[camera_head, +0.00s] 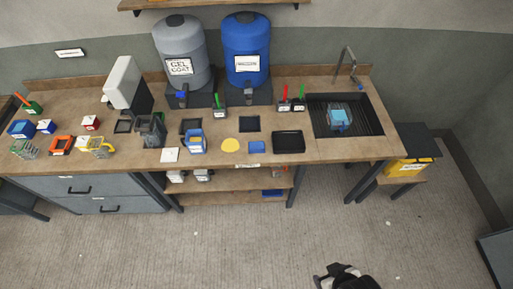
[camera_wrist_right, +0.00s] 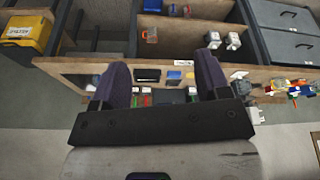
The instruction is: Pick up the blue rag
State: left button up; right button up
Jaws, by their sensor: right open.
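A small flat blue square, which looks like the blue rag (camera_head: 257,147), lies near the front edge of the workbench (camera_head: 310,153), between a yellow round patch and a black tray. In the right wrist view, the blue rag (camera_wrist_right: 174,74) shows beyond my fingers, small and far off. My right gripper (camera_head: 340,272) is at the bottom of the head view, over the floor and well in front of the bench. Its fingers (camera_wrist_right: 162,75) are apart with nothing held between them. My left gripper is not in view.
A black tray (camera_head: 289,142) stands just right of the rag, and a yellow patch (camera_head: 230,145) lies left. A sink (camera_head: 370,122) holds a blue object. Grey and blue barrels (camera_head: 246,45) stand behind. Shelves are under the bench. The floor (camera_head: 240,235) in front is open.

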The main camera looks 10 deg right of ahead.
jog(key=o, duration=0.5)
jog(key=shift+o, duration=0.2)
